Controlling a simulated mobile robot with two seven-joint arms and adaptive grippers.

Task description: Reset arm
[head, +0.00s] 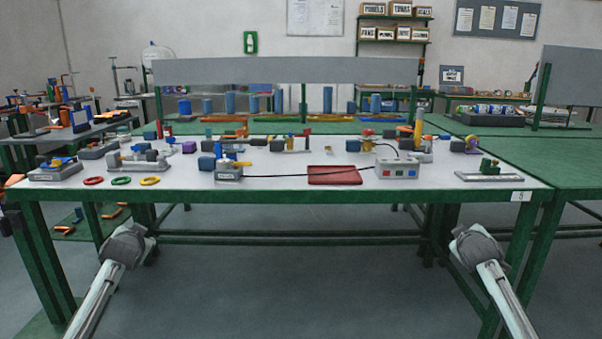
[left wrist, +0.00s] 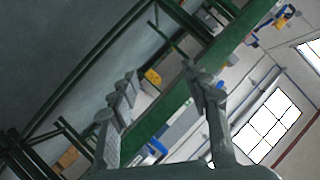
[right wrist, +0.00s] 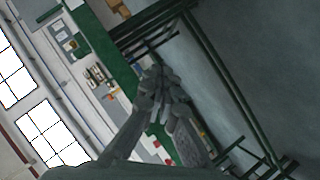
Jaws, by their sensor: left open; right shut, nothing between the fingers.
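My left gripper (left wrist: 160,76) is open in the left wrist view, with its two fingers wide apart and nothing between them. My right gripper (right wrist: 161,80) is shut and empty in the right wrist view, its fingertips together. In the head view, parts of my two arms come in from the lower left and lower right, in front of the workbench. I cannot make out the fingers there. The workbench (head: 270,186) has a light top and a green frame. Neither gripper visibly touches anything.
On the bench are a red tray (head: 335,175), a grey box with coloured sockets (head: 398,168), coloured rings (head: 121,181) and several small devices. A black cable crosses the top. A green table (head: 540,160) adjoins at right. The floor in front, between my arms, is clear.

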